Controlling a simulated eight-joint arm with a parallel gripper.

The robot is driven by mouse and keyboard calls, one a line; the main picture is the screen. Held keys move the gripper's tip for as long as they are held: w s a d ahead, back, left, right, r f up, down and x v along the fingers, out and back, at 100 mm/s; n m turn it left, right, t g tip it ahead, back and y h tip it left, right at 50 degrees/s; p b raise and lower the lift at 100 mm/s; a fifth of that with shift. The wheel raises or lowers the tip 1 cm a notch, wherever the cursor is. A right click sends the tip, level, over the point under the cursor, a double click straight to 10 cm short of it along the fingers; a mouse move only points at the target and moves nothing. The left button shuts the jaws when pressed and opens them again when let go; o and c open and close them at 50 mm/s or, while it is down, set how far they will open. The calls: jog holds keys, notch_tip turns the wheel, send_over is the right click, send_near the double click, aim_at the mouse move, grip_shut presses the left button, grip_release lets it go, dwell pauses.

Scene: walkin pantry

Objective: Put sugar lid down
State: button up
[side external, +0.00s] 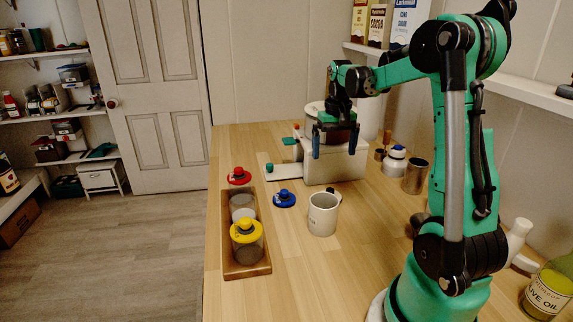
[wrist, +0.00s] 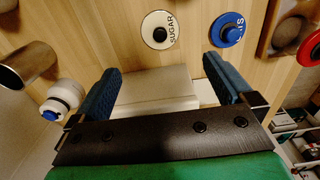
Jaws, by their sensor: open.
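The sugar lid (wrist: 159,32) is a white disc with a black knob and the word SUGAR. In the wrist view it lies flat, knob up, on the wooden counter (wrist: 120,35). In the side view only its dark knob (side external: 331,189) shows clearly, behind the cream mug (side external: 322,215). My gripper (side external: 335,148) is open and empty, pointing down at the white box (side external: 347,165), with its blue fingers apart. In the wrist view my gripper (wrist: 162,82) has the box top between its fingers, and the lid lies beyond the fingertips, touching neither finger.
A blue lid (side external: 284,198) and a red lid (side external: 239,176) lie left of the mug. A wooden tray (side external: 247,272) holds jars, the front one with a yellow lid (side external: 246,230). A metal cup (side external: 415,177) and blue-capped bottle (side external: 395,161) stand right.

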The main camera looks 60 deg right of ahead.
jog(key=a+r+n+t, duration=0.1)
jog(key=a+n+t, duration=0.6)
jog(key=a, duration=1.8)
jog(key=shift+w+a+r+n, duration=0.15)
jog(key=shift+a+r+n, duration=0.1)
jog(key=shift+n, duration=0.75)
jog(key=w+r+n+g+h, duration=0.2)
jog(key=r+n, duration=0.3)
jog(key=n, duration=0.9)
jog(key=w+r+n+g+h, duration=0.15)
jog(key=r+n, duration=0.45)
jog(key=n, duration=0.7)
jog(key=x, duration=0.9)
jog(key=shift+w+a+f, duration=0.2)
jog(key=shift+a+f, duration=0.1)
jog(key=shift+f, duration=0.15)
jog(key=shift+a+r, duration=0.1)
